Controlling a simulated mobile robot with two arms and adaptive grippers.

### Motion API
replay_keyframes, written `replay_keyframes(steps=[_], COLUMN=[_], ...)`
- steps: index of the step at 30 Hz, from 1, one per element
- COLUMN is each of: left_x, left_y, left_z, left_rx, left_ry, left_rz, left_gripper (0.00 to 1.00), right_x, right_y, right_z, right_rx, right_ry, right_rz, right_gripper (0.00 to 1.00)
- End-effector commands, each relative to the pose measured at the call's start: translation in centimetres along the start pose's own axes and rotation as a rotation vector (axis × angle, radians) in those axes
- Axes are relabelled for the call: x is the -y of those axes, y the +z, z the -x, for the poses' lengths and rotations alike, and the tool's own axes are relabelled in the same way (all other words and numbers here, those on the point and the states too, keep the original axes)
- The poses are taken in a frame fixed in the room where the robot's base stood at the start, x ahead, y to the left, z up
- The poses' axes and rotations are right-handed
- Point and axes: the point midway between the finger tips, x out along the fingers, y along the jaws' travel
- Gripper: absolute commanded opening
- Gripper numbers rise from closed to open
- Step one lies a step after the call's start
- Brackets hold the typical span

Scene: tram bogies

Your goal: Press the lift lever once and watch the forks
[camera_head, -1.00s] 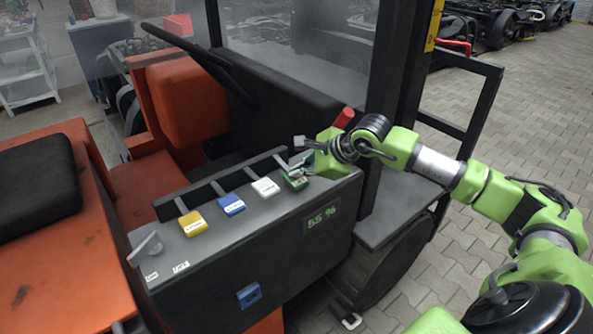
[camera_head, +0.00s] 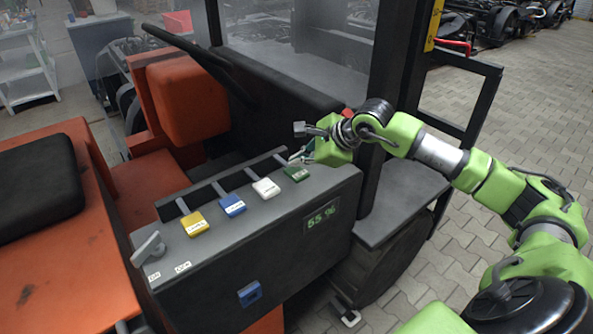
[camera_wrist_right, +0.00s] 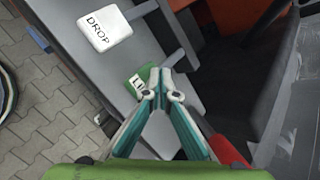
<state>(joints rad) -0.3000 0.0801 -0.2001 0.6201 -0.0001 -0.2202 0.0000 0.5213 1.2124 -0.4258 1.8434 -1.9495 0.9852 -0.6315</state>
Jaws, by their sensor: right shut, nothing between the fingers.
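The green lift lever (camera_head: 296,173) is the rightmost of a row of coloured levers on the dark console. In the right wrist view its green label (camera_wrist_right: 137,84) shows only the start of a word, the rest hidden behind my fingers. My right gripper (camera_head: 294,159) is shut and empty, its tips just above and behind the green label. In the right wrist view the fingertips (camera_wrist_right: 160,73) meet beside the label; I cannot tell whether they touch the lever. The forks cannot be made out. My left gripper is not in view.
Beside the green lever are a white lever (camera_head: 266,188) marked DROP, a blue lever (camera_head: 232,205) and a yellow lever (camera_head: 194,223). A grey knob (camera_head: 148,250) stands at the left. A green display (camera_head: 322,217) reads 55 %. A dark mast post (camera_head: 393,90) rises behind my right arm.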

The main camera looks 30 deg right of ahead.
Motion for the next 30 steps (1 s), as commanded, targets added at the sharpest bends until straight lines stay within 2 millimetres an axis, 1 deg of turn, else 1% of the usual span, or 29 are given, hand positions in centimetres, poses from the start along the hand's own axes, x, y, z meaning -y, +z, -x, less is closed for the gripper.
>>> replay_keyframes(steps=[5,18,30], left_x=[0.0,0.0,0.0], left_y=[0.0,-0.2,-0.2], left_z=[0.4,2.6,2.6], left_rx=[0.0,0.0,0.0], left_ry=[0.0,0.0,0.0], left_rz=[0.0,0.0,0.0], left_gripper=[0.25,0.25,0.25], right_x=[0.4,2.5,2.5], right_y=[0.3,2.5,2.5], right_z=[0.5,3.4,3.5], right_rx=[0.001,0.001,0.0], right_ry=[-0.001,-0.002,0.0], right_rz=[0.0,0.0,0.0], right_gripper=[0.0,0.0,0.0])
